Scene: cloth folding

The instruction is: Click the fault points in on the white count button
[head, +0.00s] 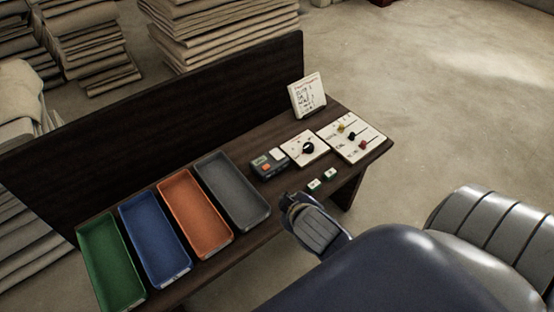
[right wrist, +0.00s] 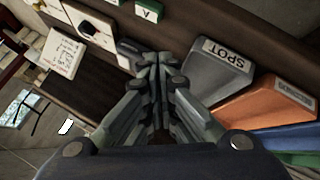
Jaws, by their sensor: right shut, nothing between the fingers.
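A small dark counter box (head: 268,165) stands on the bench right of the grey tray, with a white button (head: 277,154) on its top and an orange patch beside it. My right gripper (head: 288,201) is shut and empty, in front of the box and apart from the white button in the head view. In the right wrist view its closed fingertips (right wrist: 156,62) point toward the bench and hide most of what lies behind them; the white button cannot be made out there. A handwritten card (head: 308,96) stands at the back of the bench. My left gripper is not in view.
Green (head: 88,235), blue (head: 133,222), orange (head: 179,207) and grey (head: 230,188) trays line the bench's left. A dial panel (head: 296,157) and a slider panel (head: 370,131) lie right. Two small marked blocks (head: 314,184) (head: 330,174) sit near the front edge.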

